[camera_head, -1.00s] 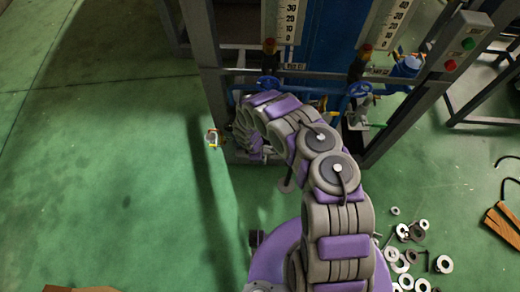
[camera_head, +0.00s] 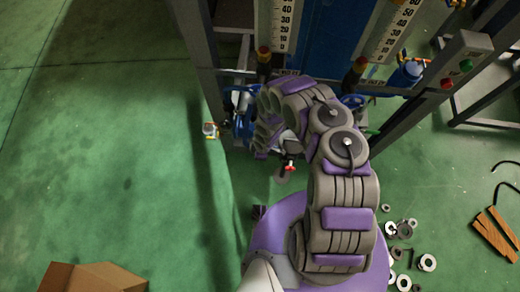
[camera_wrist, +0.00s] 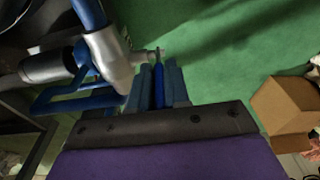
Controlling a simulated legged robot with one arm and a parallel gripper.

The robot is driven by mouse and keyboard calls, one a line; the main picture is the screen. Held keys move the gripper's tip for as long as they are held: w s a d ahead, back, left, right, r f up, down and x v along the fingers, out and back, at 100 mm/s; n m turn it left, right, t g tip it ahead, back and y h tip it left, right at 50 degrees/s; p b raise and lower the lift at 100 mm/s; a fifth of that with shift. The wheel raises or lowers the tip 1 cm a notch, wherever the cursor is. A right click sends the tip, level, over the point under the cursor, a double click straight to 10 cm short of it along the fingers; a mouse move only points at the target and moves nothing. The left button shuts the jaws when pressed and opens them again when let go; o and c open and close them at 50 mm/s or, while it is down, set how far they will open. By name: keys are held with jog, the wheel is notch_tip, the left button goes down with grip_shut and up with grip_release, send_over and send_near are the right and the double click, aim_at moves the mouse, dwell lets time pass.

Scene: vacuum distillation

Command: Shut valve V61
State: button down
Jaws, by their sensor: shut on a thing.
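In the wrist view my gripper (camera_wrist: 159,85) is shut on a slim bright-blue handle part (camera_wrist: 158,92) between its two grey-blue fingers. A silver pipe fitting (camera_wrist: 108,55) with blue pipe and a blue bar (camera_wrist: 75,102) is just left of the fingers. In the head view my arm bends down to the lower left of the rig and hides my gripper. A blue handwheel (camera_head: 234,94) shows left of the arm, and another (camera_head: 352,101) right of it. No V61 label is readable, so I cannot tell which valve is V61.
The grey rig frame (camera_head: 200,60) bears upright scales (camera_head: 283,22) and a push-button box (camera_head: 463,58). Metal rings (camera_head: 428,263) and wooden boards (camera_head: 497,228) lie on the right floor. A cardboard box (camera_head: 95,278) is at lower left. Green floor at left is mostly clear.

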jog(key=shift+w+d, duration=0.1)
jog(key=shift+w, duration=0.1)
jog(key=c, duration=1.2)
grip_release()
jog(key=shift+s+d, duration=0.1)
jog(key=shift+r, duration=0.3)
jog(key=r+p, duration=0.4)
jog(key=r, duration=0.1)
jog(key=d+r+p, duration=0.1)
jog(key=r+p, duration=0.4)
jog(key=r, duration=0.1)
jog(key=d+r+p, duration=0.1)
jog(key=r+p, duration=0.4)
jog(key=shift+d+r, duration=0.2)
jog(key=shift+r, duration=0.05)
